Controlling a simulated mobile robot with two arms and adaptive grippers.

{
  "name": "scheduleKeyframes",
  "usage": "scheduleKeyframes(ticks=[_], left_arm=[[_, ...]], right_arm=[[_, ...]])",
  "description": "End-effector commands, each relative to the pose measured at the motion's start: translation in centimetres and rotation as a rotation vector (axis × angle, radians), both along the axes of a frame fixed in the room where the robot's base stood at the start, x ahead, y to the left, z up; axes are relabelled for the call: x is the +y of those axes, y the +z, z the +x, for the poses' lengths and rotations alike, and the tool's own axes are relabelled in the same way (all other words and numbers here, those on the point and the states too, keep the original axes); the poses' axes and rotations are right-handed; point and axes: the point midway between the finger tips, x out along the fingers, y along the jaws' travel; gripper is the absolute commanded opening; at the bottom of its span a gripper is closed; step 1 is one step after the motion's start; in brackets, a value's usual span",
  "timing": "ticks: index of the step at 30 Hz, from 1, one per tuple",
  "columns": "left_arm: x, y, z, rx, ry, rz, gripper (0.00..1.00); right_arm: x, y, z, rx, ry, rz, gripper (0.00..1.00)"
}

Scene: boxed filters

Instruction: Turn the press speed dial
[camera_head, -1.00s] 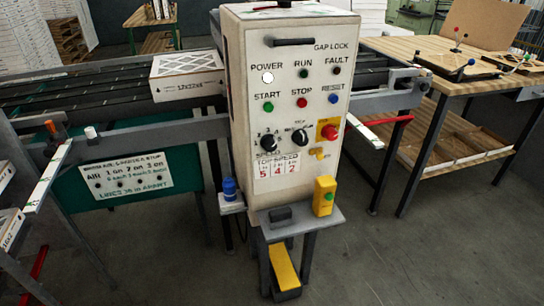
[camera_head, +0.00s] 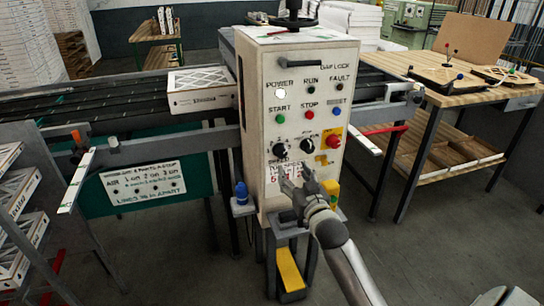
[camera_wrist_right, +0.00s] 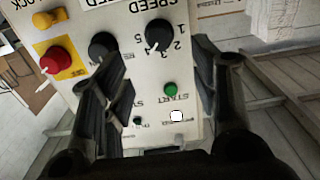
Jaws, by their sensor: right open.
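The press control box (camera_head: 262,210) stands upright with its panel facing me. The black speed dial (camera_head: 279,149) is at the panel's lower left, and a second black dial (camera_head: 306,146) sits just right of it. My right gripper (camera_head: 296,178) is open in front of the panel, just below the dials, over the gap-speed label. In the right wrist view, upside down, the speed dial (camera_wrist_right: 157,38) with its numbers shows between the open fingers (camera_wrist_right: 150,75), with nothing between them touching it visibly. My left gripper is not in view.
Panel buttons lie close by: green start (camera_head: 280,118), red stop (camera_head: 309,115) and a red emergency knob (camera_head: 333,141). A conveyor with a boxed filter (camera_head: 200,101) is at the left. A wooden table (camera_head: 460,90) stands at the right. A yellow pedal (camera_head: 290,268) is below.

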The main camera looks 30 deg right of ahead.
Motion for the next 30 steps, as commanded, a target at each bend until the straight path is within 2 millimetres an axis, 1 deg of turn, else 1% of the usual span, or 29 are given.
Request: scheduleKeyframes(ticks=[2,5,10,15,21,27,30], left_arm=[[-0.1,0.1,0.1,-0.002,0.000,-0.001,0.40],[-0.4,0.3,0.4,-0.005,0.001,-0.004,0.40],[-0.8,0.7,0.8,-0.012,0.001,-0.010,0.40],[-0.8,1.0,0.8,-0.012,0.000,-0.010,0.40],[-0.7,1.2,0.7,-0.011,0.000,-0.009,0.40],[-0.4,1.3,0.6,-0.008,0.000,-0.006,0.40],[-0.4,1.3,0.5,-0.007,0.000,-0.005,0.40]], right_arm=[[-0.1,0.3,0.4,-0.005,-0.001,0.000,0.55],[-0.3,0.3,1.3,-0.003,-0.001,-0.001,0.55],[-0.9,0.3,3.6,-0.003,0.000,-0.001,0.55],[-1.5,0.3,6.0,-0.003,0.000,-0.001,0.55],[-2.0,0.2,8.5,-0.002,0.000,-0.001,0.55],[-2.4,0.2,10.0,-0.002,0.001,-0.001,0.55],[-2.5,0.1,10.3,-0.001,0.001,-0.002,0.55]])
